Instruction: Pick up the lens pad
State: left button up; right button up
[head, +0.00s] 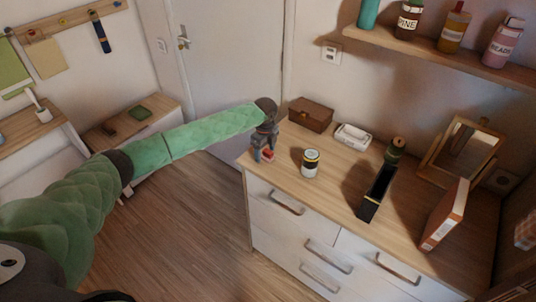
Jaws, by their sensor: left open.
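My left gripper (264,156) points down over the near left corner of the dresser top (335,178), its fingers apart. A small red-and-white item (268,155) shows at its fingertips, partly hidden by them. It may be the lens pad, but it is too small to tell. I cannot tell whether the fingers touch it. My right gripper does not show.
Right of my left gripper stand a labelled jar (311,163), a brown box (311,115), a white dish (353,135), a black open holder (376,194), a dark bottle (395,152), a mirror (463,149) and an upright book (444,215). A shelf (430,52) with bottles hangs above.

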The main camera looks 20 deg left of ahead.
aim_at(265, 149)
pick_arm(q)
jog(key=c, duration=1.1)
jog(key=shift+o, duration=0.2)
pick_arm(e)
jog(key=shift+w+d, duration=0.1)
pick_arm(q)
jog(key=shift+r, duration=0.15)
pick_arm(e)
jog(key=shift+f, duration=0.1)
